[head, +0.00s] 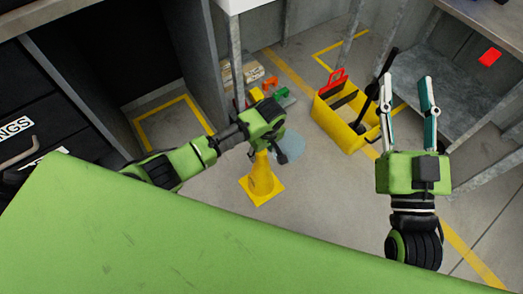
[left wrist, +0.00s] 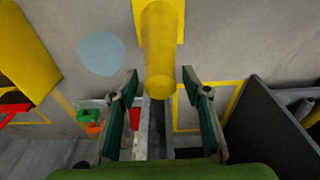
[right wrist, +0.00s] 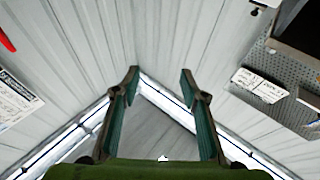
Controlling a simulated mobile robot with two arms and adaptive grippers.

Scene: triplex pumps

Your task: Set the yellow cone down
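The yellow cone (head: 262,185) is upright on the grey floor in the head view, its square base seeming to lie flat. My left gripper (head: 268,150) is above its narrow top and hides part of it. In the left wrist view the cone (left wrist: 160,45) points toward my open left gripper (left wrist: 160,80). Its tip lies between the fingertips, with a gap visible on both sides. My right gripper (head: 408,80) is open and empty, raised at the right, away from the cone. The right wrist view shows nothing between the fingers of my right gripper (right wrist: 158,75).
A light blue puddle (head: 290,147) lies just behind the cone. A yellow mop bucket (head: 345,128) stands behind and to the right. Small red, orange and green items (left wrist: 88,116) lie near shelf legs. Dark drawers (head: 55,110) are at the left. Floor right of the cone is clear.

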